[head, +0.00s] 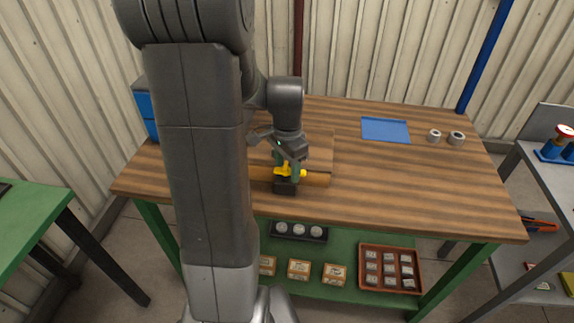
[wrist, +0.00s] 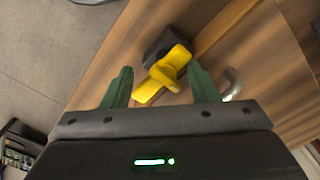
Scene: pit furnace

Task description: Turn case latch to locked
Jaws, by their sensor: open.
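The case latch (head: 290,172) is a yellow handle on a dark block (head: 285,187) at the front of a wooden case (head: 318,178) on the workbench. In the wrist view the yellow latch (wrist: 164,74) lies between and just beyond the green fingertips, with the dark block (wrist: 163,45) behind it. My gripper (head: 289,170) is at the latch, pointing down. In the wrist view my gripper (wrist: 162,84) is open, with a finger on either side of the latch. I cannot tell whether either finger touches it. My arm hides the left part of the case.
The wooden workbench (head: 420,190) has clear room to the right. A blue tray (head: 385,130) and two metal rings (head: 456,138) lie toward the back right. A blue box (head: 146,108) stands at the left. The lower shelf (head: 342,258) holds trays of small parts.

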